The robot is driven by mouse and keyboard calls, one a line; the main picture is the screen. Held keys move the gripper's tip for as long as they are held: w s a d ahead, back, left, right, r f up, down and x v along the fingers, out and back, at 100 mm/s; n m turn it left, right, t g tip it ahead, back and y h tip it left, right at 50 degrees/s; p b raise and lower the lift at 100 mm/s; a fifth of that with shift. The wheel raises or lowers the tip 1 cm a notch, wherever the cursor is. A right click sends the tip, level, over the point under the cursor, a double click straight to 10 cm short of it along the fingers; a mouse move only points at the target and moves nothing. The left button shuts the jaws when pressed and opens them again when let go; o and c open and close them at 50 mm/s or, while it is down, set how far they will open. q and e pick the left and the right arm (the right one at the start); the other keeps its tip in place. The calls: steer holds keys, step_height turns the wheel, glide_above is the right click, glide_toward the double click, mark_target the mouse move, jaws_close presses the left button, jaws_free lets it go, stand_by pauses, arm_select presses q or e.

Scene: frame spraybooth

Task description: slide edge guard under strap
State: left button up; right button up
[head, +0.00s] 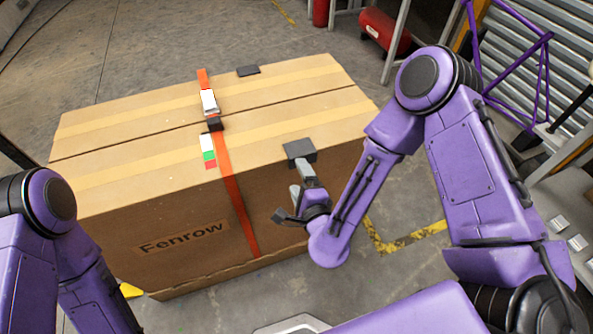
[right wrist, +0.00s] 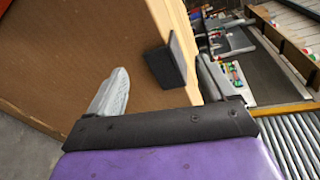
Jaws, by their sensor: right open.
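A dark grey edge guard (head: 299,150) sits over the top front edge of the large cardboard box (head: 180,215), right of the orange strap (head: 236,195). The strap runs over the box top and down its front face, apart from this guard. My right gripper (head: 293,194) is close in front of the guard, open and empty. In the right wrist view the guard (right wrist: 168,64) shows ahead, between the spread fingers, as an angled dark piece on the box edge; I cannot tell whether a finger touches it. My left gripper is out of view.
A buckle (head: 209,102) sits on the strap on the box top, with a label (head: 208,150) beside the strap. Another dark piece (head: 248,71) lies at the box's far edge. A purple frame (head: 515,65) and shelving stand right; floor shows around the box.

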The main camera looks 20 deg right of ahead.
mark_target(255, 172)
steer(key=w, duration=0.2)
steer(key=w+f, duration=0.1)
steer(key=w, duration=0.2)
steer(key=shift+w+p, duration=0.1)
steer(key=shift+p, duration=0.2)
steer(key=c, duration=1.1)
steer(key=shift+o, duration=0.9)
steer(key=shift+s+a+f+b, duration=0.15)
steer(key=shift+a+b, duration=0.45)
steer(key=shift+a, duration=1.9)
steer(key=shift+s+a+r+b, duration=0.1)
steer(key=shift+a+b, duration=0.5)
steer(key=shift+a, duration=1.9)
steer(key=o, duration=0.9)
